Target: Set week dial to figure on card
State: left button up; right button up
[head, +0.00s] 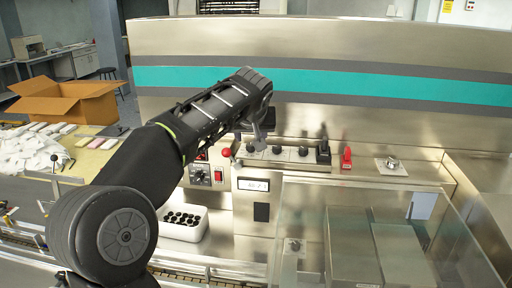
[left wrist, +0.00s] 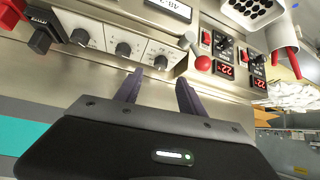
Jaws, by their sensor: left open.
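Three black dials on white plates sit in a row on the steel panel; the middle one (head: 277,150) and right one (head: 303,152) show in the head view. All three show in the left wrist view, left (left wrist: 80,37), middle (left wrist: 122,48) and right (left wrist: 160,62). I cannot read which is the week dial. A white card (head: 253,185) with dark print is below them; it shows upside down in the wrist view (left wrist: 170,8), too small to read surely. My left gripper (left wrist: 158,76) is open and empty, its fingertips close to the wrist view's right dial. Contact cannot be told.
A red-knobbed lever (left wrist: 203,62) is beside the dials, near red displays (left wrist: 226,70). A black switch (head: 323,152) and red switch (head: 347,158) stand to the right. A white bin (head: 183,231) of dark items is below. A clear guard covers the front right.

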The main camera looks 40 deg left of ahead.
aim_at(251, 145)
pick_arm(q)
jog(key=p+x, duration=0.2)
jog(key=x, duration=0.6)
jog(key=shift+r, duration=0.1)
jog(key=shift+c, duration=0.4)
grip_shut()
